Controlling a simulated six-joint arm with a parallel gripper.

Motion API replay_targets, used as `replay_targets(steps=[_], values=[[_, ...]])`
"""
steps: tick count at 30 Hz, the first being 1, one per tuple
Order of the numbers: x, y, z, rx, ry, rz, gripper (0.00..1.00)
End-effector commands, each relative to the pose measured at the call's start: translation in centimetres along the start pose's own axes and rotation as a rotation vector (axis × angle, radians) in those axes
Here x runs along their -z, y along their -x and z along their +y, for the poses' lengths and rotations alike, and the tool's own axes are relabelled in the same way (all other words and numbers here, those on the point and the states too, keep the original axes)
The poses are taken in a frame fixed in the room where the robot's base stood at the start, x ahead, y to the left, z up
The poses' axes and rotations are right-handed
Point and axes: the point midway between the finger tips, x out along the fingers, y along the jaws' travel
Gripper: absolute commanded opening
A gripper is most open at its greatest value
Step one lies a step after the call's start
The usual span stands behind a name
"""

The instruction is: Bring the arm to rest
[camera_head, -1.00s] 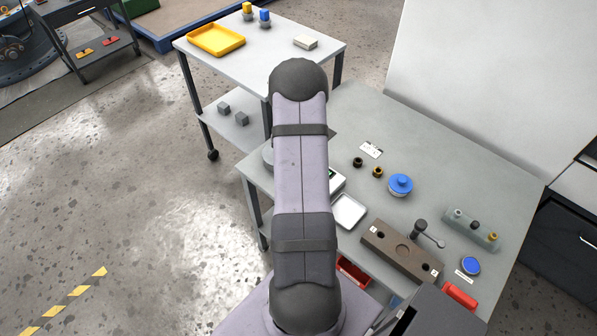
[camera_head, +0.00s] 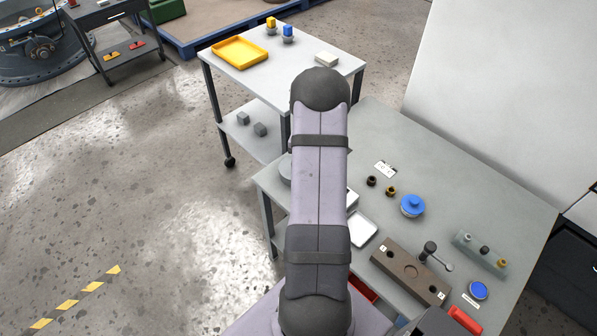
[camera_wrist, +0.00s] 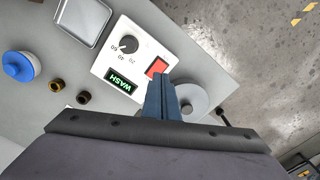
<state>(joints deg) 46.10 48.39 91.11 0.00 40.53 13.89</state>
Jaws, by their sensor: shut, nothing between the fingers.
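My arm stands in the middle of the head view, its pale lilac upper link with dark bands reaching away toward the workbench (camera_head: 480,190). My gripper is hidden behind that arm in the head view. In the wrist view my gripper (camera_wrist: 162,82) shows as blue-grey fingers close together, empty. They overlap in the picture the lower right edge of a white control box (camera_wrist: 125,62) with a dial, a red button and a lit "WASH" display. A grey round disc (camera_wrist: 196,100) lies just right of the fingers; I cannot tell the gap to either.
On the bench are a blue-capped round part (camera_head: 412,206), a brown fixture block (camera_head: 402,268) with a handle, a white tray (camera_head: 363,231) and small dark and brass fittings. A cart (camera_head: 325,85) with a yellow tray (camera_head: 240,52) stands behind. Open floor lies left.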

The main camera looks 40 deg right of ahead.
Motion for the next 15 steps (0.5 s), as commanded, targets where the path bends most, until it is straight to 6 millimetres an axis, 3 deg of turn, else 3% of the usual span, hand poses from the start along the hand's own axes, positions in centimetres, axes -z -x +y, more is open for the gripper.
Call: replay_targets(steps=[8, 11, 15], values=[[0.0, 0.0, 0.0, 0.0, 0.066, -0.001, 0.0], [-3.1, -1.4, 0.8, -0.013, 0.123, -0.07, 0.0], [-10.2, -3.2, 2.5, -0.034, 0.176, -0.216, 0.0]])
